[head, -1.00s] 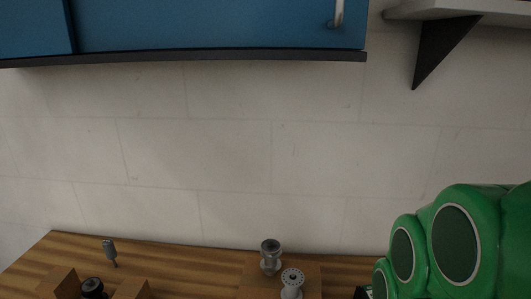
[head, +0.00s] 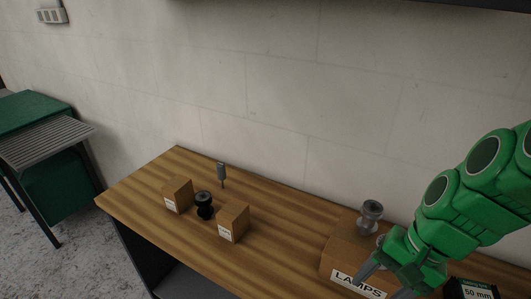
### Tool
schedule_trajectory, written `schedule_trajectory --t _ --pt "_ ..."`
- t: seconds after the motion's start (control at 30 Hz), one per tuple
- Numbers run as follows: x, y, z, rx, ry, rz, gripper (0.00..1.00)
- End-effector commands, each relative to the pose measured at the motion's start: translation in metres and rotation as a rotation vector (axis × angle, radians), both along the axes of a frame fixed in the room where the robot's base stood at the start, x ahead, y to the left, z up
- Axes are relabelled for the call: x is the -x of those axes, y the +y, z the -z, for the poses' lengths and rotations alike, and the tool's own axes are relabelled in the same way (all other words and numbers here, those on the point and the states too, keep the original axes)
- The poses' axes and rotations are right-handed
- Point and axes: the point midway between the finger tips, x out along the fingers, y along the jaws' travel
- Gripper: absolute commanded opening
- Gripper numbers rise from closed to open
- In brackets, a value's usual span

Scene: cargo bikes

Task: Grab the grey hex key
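A small tool with a grey handle and a thin shaft (head: 221,172), which looks like the grey hex key, is near the back edge of the wooden bench, left of centre in the head view. Its handle points up in the picture; I cannot tell whether it stands or lies. My gripper (head: 380,286) is at the lower right, in front of the box marked LAMPS, well to the right of the tool. Its grey fingers look spread apart, with nothing visible between them.
Two small cardboard boxes (head: 178,194) (head: 233,222) and a black hub (head: 204,205) stand in front of the tool. A grey hub (head: 370,215) sits on the LAMPS box (head: 340,262). A dark 50 mm box (head: 473,290) is at lower right. The bench middle (head: 285,225) is clear.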

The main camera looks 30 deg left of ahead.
Motion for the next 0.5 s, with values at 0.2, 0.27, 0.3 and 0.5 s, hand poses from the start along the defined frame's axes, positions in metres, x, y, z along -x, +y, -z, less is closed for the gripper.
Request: schedule_trajectory --t 0.2,0.27,0.3,0.5 --pt "-0.035 0.061 -0.003 -0.111 0.064 0.068 0.61" --pt "-0.044 0.077 -0.005 -0.139 0.083 0.09 0.61" --pt "-0.05 0.088 -0.005 -0.157 0.097 0.104 0.61" --pt "-0.078 0.142 -0.008 -0.246 0.178 0.181 0.61"
